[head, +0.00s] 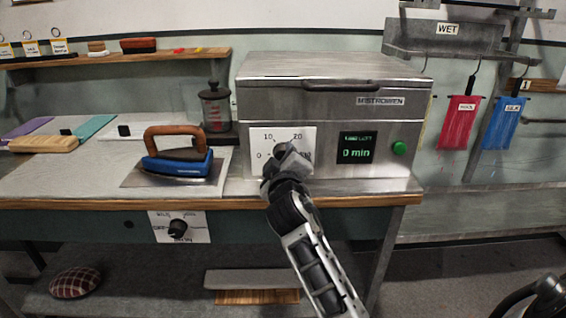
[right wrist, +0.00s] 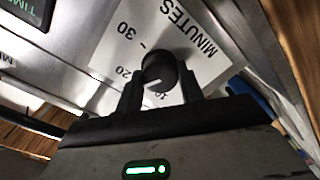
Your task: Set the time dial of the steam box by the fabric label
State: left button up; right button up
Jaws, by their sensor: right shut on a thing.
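The steam box (head: 335,85) is a grey metal case on the bench. Its time dial has a white plate (head: 260,135) marked 0, 10, 20 and more, partly covered. The right wrist view shows "MINUTES" and 30 on this plate (right wrist: 125,40). My right gripper (head: 283,155) is at the dial, its fingers shut on the black knob (right wrist: 158,68). The display (head: 356,148) reads "0 min" in green. Hanging cloths, red (head: 460,125) labelled WOOL and blue (head: 502,125), labelled apparently SILK, are at the right. My left gripper is out of view.
A blue iron (head: 180,165) with a wooden handle stands left of the box. A green button (head: 399,148) is right of the display. A second dial (head: 178,228) is on the bench front. A dark canister (head: 215,108) stands behind the iron.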

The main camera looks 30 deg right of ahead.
jog(key=shift+f+m, duration=0.15)
jog(key=shift+m, duration=0.25)
dwell(0.3)
jog(key=o, duration=1)
